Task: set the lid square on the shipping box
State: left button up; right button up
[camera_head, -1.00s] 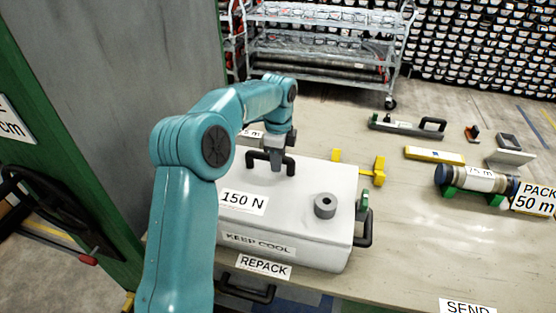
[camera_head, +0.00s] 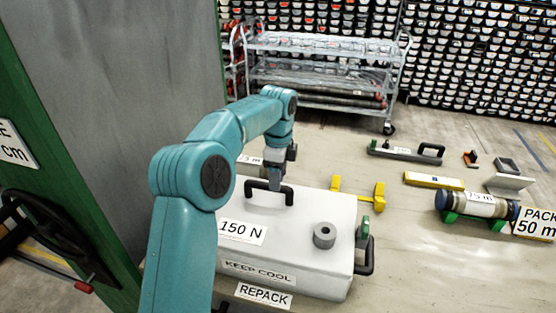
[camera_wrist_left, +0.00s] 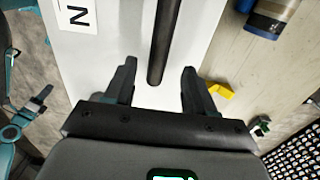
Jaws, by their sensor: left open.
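The white shipping box (camera_head: 290,285) stands at the table's front, with a "KEEP COOL" label on its near side. Its white lid (camera_head: 310,205) lies on top and looks about level; I cannot make out a seam or whether it is square. The lid carries a dark bar handle (camera_head: 287,196) and a "150 N" label. My left gripper (camera_head: 275,180) is open at the handle, pointing down. In the left wrist view, the handle (camera_wrist_left: 161,45) runs up from between the open fingers (camera_wrist_left: 158,85), touching neither finger visibly. My right gripper is out of view.
A grey ring (camera_head: 324,235) stands on the lid's right part. A dark side handle (camera_head: 366,255) and a green latch-like part are at the box's right end. Yellow brackets (camera_head: 378,197) stand behind. A core tube (camera_head: 470,203) lies right; a cabinet wall (camera_head: 130,100) rises left.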

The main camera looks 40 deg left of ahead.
pick_arm(q)
jog(key=r, duration=0.6)
jog(key=shift+s+r+p, duration=0.1)
jog(key=shift+s+p, duration=0.15)
jog(key=shift+p, duration=0.15)
jog(key=shift+w+r, duration=0.15)
jog(key=shift+r, duration=0.55)
jog(key=shift+s, duration=0.2)
